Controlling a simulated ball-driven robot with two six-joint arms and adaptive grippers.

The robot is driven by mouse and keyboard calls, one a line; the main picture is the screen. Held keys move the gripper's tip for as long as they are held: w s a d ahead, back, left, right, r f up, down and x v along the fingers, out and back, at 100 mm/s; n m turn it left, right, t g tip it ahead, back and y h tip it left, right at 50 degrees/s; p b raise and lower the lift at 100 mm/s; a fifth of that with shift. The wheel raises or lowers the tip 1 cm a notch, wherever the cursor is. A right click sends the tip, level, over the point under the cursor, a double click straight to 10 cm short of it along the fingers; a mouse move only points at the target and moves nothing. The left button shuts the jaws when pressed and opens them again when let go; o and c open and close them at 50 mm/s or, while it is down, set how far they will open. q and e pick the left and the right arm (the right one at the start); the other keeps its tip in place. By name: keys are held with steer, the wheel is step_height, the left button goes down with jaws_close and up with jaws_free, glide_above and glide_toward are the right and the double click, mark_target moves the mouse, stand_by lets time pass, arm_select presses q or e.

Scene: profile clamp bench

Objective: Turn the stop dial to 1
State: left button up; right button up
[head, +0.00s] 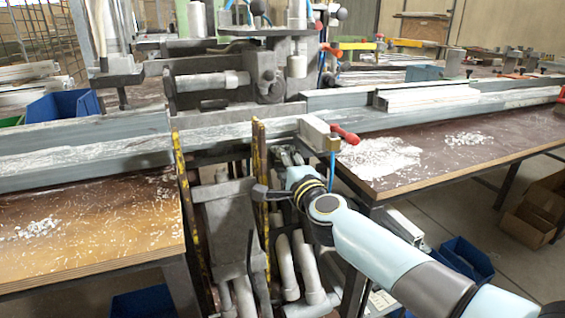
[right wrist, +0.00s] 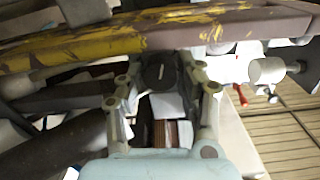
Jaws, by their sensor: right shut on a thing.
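My right arm comes in from the lower right in the head view, and its gripper (head: 266,192) is at the front of the machine, by the yellow-edged upright. In the right wrist view the gripper (right wrist: 161,78) has its two fingers on either side of a small dark knob, which looks like the stop dial (right wrist: 160,68). The gripper is shut on it. The knob sits just below a worn yellow bar in that view. The dial's numbers and setting cannot be read. In the head view the dial is not clearly visible. My left gripper is not in view.
A long grey profile (head: 225,133) lies across the machine. A red-handled clamp (head: 345,134) stands near it. Worn yellow-edged uprights (head: 259,165) and several grey pipes (head: 305,270) crowd the space around the gripper. Brown tables with white shavings (head: 90,235) flank the machine.

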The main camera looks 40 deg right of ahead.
steer(key=m, duration=0.4)
steer(key=shift+f+m, duration=0.15)
steer(key=shift+m, duration=0.15)
steer(key=shift+m+b, duration=0.4)
steer(key=shift+m, duration=1.5)
steer(key=o, duration=0.9)
steer(key=shift+c, duration=0.2)
steer(key=v, duration=1.2)
steer(key=shift+a, duration=0.1)
